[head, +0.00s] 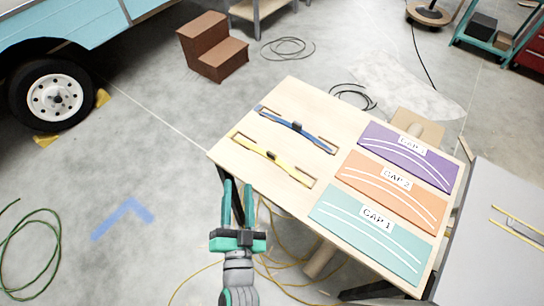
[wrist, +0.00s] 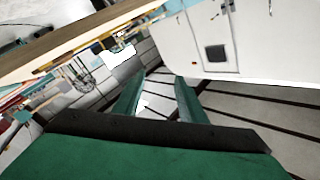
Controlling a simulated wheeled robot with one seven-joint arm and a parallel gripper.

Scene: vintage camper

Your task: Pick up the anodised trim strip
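Two slim curved strips lie on the pale wooden table (head: 288,95) in the head view. One is blue (head: 297,127), at the far left part of the top. The other is yellow (head: 270,155), nearer to me. Each lies across a slotted recess or holder. The frames do not show which is the anodised one. My gripper (head: 238,186) is off the table's near left edge, left of and nearer than the yellow strip. Its two green fingers are apart with nothing between them. In the wrist view, the gripper (wrist: 158,82) is also open and empty.
Purple (head: 385,155), orange (head: 370,185) and teal (head: 345,235) gap-labelled panels cover the table's right side. A grey surface (head: 490,240) with thin yellowish strips (head: 515,225) stands at right. Yellow cable (head: 285,265) lies below the table. Floor at left is mostly open.

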